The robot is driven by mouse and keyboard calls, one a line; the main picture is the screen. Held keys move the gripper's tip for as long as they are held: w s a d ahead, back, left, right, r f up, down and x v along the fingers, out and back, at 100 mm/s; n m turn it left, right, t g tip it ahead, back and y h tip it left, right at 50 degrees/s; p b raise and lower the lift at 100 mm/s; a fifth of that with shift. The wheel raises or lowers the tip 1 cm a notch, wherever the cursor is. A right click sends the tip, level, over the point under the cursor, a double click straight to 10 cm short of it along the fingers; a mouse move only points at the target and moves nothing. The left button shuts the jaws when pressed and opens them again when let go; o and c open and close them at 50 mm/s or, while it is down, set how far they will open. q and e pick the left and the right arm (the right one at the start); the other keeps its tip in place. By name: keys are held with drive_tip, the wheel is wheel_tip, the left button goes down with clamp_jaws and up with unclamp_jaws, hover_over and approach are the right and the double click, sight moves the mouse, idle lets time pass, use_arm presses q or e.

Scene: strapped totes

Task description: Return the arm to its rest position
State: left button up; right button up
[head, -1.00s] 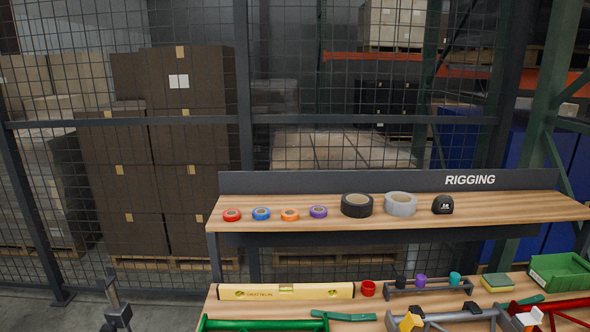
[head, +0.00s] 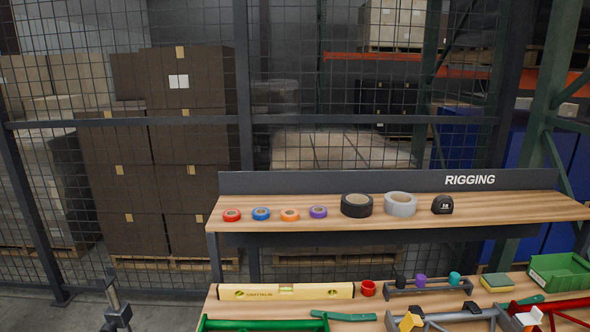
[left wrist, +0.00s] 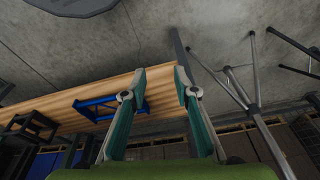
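My left gripper (left wrist: 161,75) shows in the left wrist view, its two teal fingers apart with a clear gap and nothing between them. Past the fingers in that view is a wooden bench top (left wrist: 75,97) with a blue frame-like item (left wrist: 97,108) on it. The fingertips overlap the bench in the picture; no contact can be made out. Neither gripper shows in the head view, and my right gripper is in no frame.
The lower bench carries a yellow spirit level (head: 286,291), a green tote (head: 265,325), a grey tote (head: 445,318), a red tote (head: 560,305) and a green bin (head: 560,271). Tape rolls (head: 357,205) line the upper shelf (head: 480,208). Mesh fencing (head: 300,120) stands behind.

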use_arm(q)
drive_tip(key=s+f, duration=0.3)
drive_tip(key=f, duration=0.4)
drive_tip(key=s+f, duration=0.4)
drive_tip(key=f, duration=0.3)
drive_tip(key=s+a+f+g, duration=0.1)
drive_tip(key=s+a+f, duration=0.2)
drive_tip(key=s+f, duration=0.6)
drive_tip(key=s, duration=0.3)
drive_tip(key=shift+s+a+f+g, duration=0.2)
drive_tip(key=shift+s+f+g, duration=0.1)
drive_tip(key=shift+s+f, duration=0.1)
drive_tip(key=shift+w, duration=0.1)
